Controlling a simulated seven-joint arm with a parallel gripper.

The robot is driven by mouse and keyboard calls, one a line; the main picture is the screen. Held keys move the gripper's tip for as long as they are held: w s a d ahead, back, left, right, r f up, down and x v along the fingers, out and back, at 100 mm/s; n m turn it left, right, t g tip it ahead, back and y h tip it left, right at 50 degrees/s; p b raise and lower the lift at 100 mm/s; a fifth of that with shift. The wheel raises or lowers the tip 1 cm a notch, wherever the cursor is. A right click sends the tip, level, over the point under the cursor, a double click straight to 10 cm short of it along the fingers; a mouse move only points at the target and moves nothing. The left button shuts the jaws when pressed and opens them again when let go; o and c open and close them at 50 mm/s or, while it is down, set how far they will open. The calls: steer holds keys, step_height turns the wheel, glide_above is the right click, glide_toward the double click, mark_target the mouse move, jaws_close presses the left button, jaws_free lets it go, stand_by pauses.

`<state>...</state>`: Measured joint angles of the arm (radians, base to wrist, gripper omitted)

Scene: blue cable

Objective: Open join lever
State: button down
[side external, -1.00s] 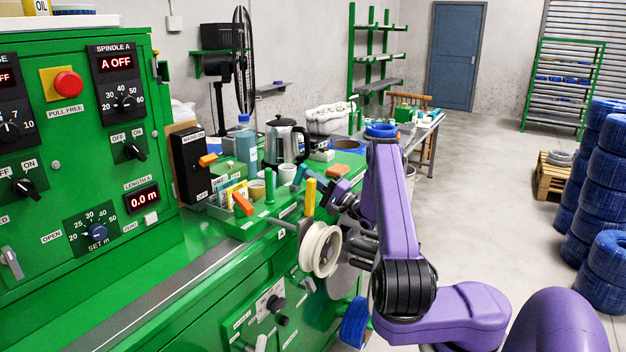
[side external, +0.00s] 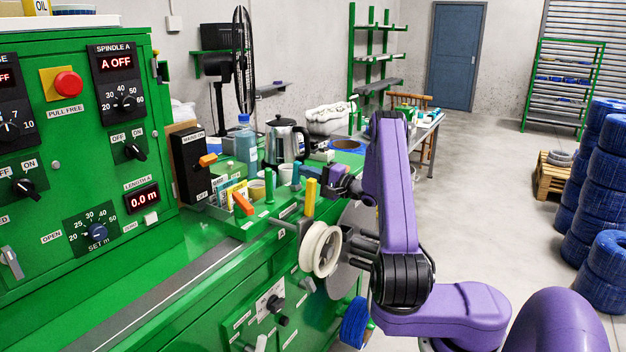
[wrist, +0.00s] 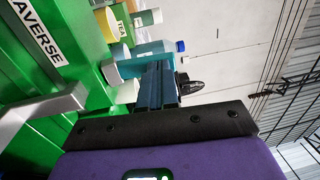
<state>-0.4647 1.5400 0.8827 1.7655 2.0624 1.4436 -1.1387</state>
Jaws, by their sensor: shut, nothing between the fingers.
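My gripper (wrist: 158,88) shows in the wrist view as two blue fingers held together with nothing between them. In the side view its end (side external: 297,178) is above the green bench, close to a yellow upright handle (side external: 309,197). A grey lever (side external: 10,262) sits by an OPEN label at the far left. I cannot tell which one is the join lever. In the wrist view a silver bar (wrist: 45,108) lies left of the fingers, apart from them.
A white reel (side external: 320,250) is mounted on the bench front below my gripper. A metal kettle (side external: 284,142), a blue-capped bottle (side external: 245,140) and cups crowd the bench behind. Coils of blue cable (side external: 606,180) are stacked at right.

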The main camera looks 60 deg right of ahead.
mark_target(301, 164)
steer(key=w+g, duration=0.1)
steer(key=r+g, duration=0.1)
steer(key=g, duration=0.1)
steer(key=w+g, duration=0.1)
steer(key=shift+w+r+g, duration=0.3)
steer(key=shift+w+g, duration=0.05)
steer(key=shift+g, duration=0.05)
steer(key=shift+w, duration=0.55)
